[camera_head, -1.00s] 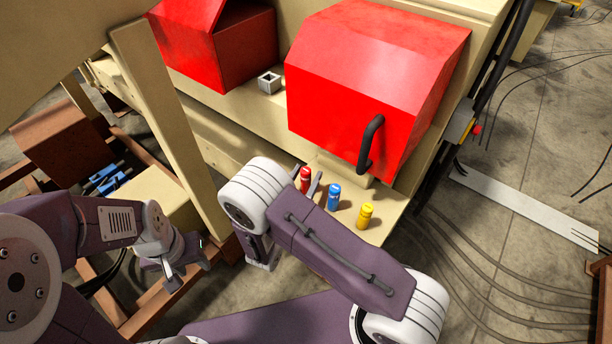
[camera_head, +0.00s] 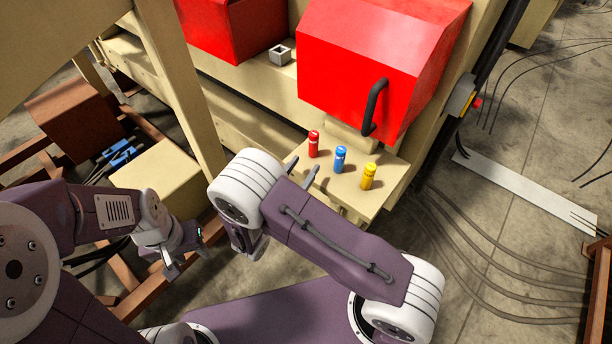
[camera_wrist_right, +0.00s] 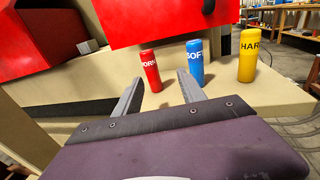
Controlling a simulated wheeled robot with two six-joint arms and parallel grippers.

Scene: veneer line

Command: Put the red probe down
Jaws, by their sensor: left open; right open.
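The red probe (camera_head: 314,144) stands upright on a small beige shelf (camera_head: 372,198), at the left of a row with a blue probe (camera_head: 340,159) and a yellow probe (camera_head: 369,176). In the right wrist view the red probe (camera_wrist_right: 150,71) stands just beyond the fingertips, with the blue probe (camera_wrist_right: 194,63) and yellow probe (camera_wrist_right: 248,56) to its right. My right gripper (camera_head: 302,172) is open and empty, short of the red probe, and its fingers also show in the right wrist view (camera_wrist_right: 160,84). My left gripper (camera_head: 188,258) is open and empty at the lower left, away from the shelf.
A red machine housing (camera_head: 375,60) with a black handle (camera_head: 374,107) overhangs the back of the shelf. A beige post (camera_head: 181,85) stands to the left. Cables and a pale floor strip (camera_head: 520,190) lie on the floor at the right.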

